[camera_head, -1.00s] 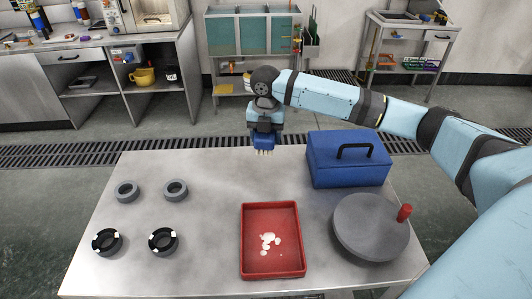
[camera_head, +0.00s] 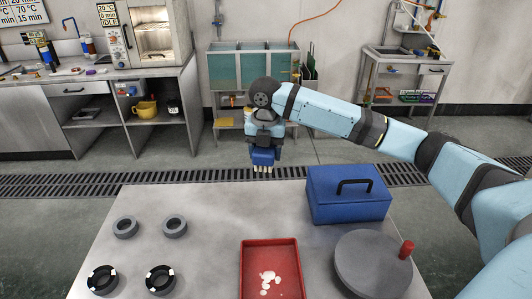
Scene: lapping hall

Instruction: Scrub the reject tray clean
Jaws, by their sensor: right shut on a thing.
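The red reject tray (camera_head: 249,262) lies on the metal table at the bottom centre of the head view, its near end cut off by the picture edge. White splotches (camera_head: 268,279) mark its floor. My right gripper (camera_head: 263,147) points down and is shut on a blue brush (camera_head: 263,158) with pale bristles facing down. The brush appears raised, near the table's far edge in the picture, beyond the tray and apart from it. My left gripper is not in view.
A blue lidded box (camera_head: 345,200) and a grey round plate with a red knob (camera_head: 372,265) stand right of the tray. Several grey and black rings (camera_head: 125,228) sit at left on the table (camera_head: 205,225). The table between rings and tray is clear.

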